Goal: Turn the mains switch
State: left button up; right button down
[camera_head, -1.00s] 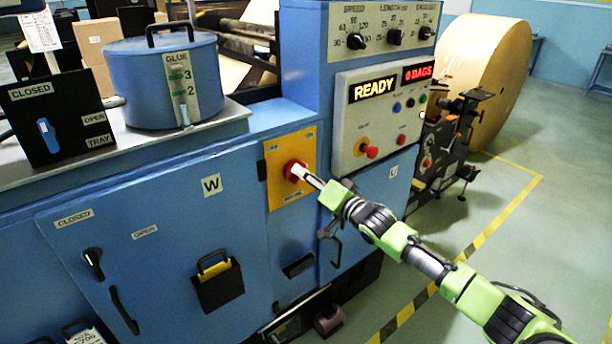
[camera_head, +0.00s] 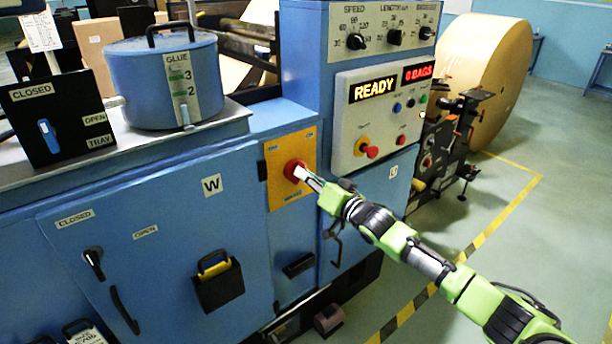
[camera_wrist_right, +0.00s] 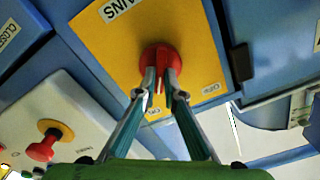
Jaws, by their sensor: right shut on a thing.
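The mains switch is a red rotary knob (camera_head: 293,170) on a yellow plate (camera_head: 282,197) on the blue machine front. In the right wrist view the red knob (camera_wrist_right: 158,60) sits between my fingertips, on the yellow plate (camera_wrist_right: 105,50) marked with small labels. My right gripper (camera_head: 304,174) reaches the knob from the lower right and is shut on its grip; it also shows in the right wrist view (camera_wrist_right: 161,85). The fingers hide part of the knob's grip. My left gripper is in neither view.
A panel reading READY (camera_head: 375,91) with a red knob (camera_head: 370,151) stands right of the plate. A blue glue pot (camera_head: 150,85) is at upper left. Blue cabinet doors (camera_head: 160,240) lie below. A kraft roll (camera_head: 490,70) stands at the back right.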

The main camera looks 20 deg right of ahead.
jog(key=shift+s+a+f+n+p, duration=0.1)
jog(key=shift+a+n+p, duration=0.1)
jog(key=shift+n, duration=3.7)
jog(key=shift+s+a+n+p, duration=0.1)
jog(key=shift+a+n, duration=0.1)
jog(key=shift+n, duration=3.7)
jog(key=c, duration=2.1)
grip_release()
jog(key=shift+c, duration=0.2)
jog(key=v, duration=1.2)
